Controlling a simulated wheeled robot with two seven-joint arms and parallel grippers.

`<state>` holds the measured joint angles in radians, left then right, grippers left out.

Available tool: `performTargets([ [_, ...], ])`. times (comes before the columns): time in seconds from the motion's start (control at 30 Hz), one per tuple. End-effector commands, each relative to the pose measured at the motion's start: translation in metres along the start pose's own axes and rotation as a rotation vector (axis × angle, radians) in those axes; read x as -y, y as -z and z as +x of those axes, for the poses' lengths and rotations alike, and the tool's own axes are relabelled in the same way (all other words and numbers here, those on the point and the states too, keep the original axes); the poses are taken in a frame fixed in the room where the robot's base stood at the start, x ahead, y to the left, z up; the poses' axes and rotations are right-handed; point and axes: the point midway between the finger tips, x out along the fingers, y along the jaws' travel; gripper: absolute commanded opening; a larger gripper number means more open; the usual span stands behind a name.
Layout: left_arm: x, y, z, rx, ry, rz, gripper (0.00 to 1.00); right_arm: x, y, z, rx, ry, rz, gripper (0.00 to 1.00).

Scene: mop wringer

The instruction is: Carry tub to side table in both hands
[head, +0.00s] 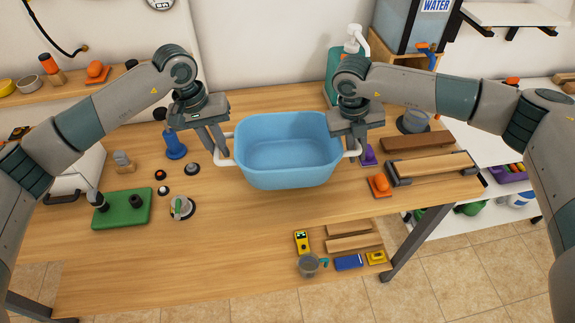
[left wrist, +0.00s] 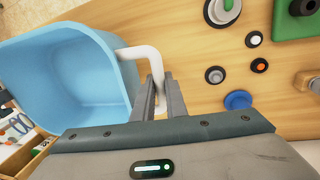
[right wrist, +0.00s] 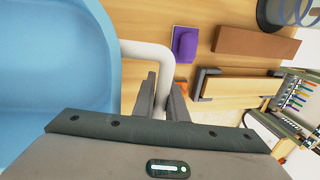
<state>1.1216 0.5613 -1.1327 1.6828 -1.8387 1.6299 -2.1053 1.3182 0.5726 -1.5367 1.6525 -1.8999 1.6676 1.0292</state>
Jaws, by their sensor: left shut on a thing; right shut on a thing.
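The blue tub (head: 288,160) is over the middle of the wooden table, with a white handle on each side. It looks upright and empty; whether it touches the table top is hard to tell. My left gripper (head: 222,150) is shut on its left handle, which also shows in the left wrist view (left wrist: 140,54). My right gripper (head: 352,150) is shut on its right handle, which shows in the right wrist view (right wrist: 146,55). No table named as the side table can be made out for certain.
An orange block (head: 380,185) and wooden pieces (head: 430,166) lie right. A white shelf (head: 520,130) stands beyond the right edge.

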Motion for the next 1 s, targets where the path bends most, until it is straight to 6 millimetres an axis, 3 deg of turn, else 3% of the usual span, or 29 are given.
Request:
performTargets([
  [0.33, 0.002, 0.0, 0.002, 0.0, 0.002, -0.001, 0.0, 0.001, 0.0, 0.002, 0.0, 0.002, 0.002, 0.0],
  [0.7, 0.006, 0.0, 0.025, -0.001, 0.002, -0.002, 0.0, -0.004, 0.0, 0.026, 0.0, 0.002, 0.002, 0.0],
  [1.0, 0.006, 0.0, 0.025, -0.001, 0.002, -0.002, 0.0, -0.004, 0.0, 0.025, 0.0, 0.002, 0.002, 0.0],
])
